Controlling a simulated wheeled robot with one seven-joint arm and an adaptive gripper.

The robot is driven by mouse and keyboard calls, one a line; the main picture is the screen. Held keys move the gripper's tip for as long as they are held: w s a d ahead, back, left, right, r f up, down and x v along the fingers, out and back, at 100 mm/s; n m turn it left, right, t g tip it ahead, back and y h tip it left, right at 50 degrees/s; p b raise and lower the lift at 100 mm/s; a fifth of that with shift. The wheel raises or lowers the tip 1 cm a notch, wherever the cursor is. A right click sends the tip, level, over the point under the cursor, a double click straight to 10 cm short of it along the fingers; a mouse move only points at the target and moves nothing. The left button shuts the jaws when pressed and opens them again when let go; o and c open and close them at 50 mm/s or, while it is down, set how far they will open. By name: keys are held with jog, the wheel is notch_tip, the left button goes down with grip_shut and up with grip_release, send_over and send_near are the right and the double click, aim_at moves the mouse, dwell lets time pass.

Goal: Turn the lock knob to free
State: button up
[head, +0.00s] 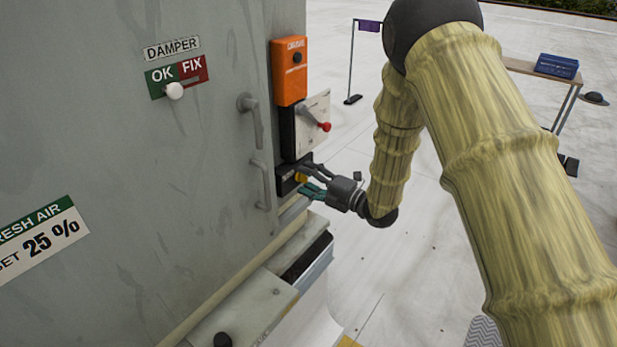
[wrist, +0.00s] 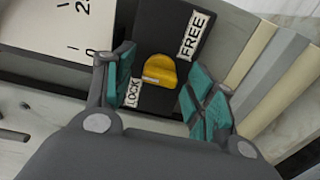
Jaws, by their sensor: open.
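The lock knob (wrist: 160,71) is yellow and sits on a black plate between a LOCK label (wrist: 134,92) and a FREE label (wrist: 194,35) in the wrist view. A narrow end of the knob lies toward the LOCK side. My gripper (wrist: 168,92) is open, with one teal fingertip pad on each side of the knob and visible gaps between. In the head view my gripper (head: 312,183) reaches the black lock box (head: 287,180) low on the cabinet's edge.
Above the lock box are a switch box with a red knob (head: 324,127) and an orange box (head: 289,72). Door handles (head: 262,184) stick out to the left. A ledge (head: 270,300) runs below. The roof floor to the right is open, with a table (head: 520,66) farther back.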

jog(key=shift+w+a, duration=0.1)
jog(key=shift+c, duration=0.2)
jog(key=c, duration=1)
jog(key=m+b, duration=0.2)
jog(key=m, duration=0.7)
jog(key=shift+b, duration=0.4)
jog(key=shift+m, duration=4.6)
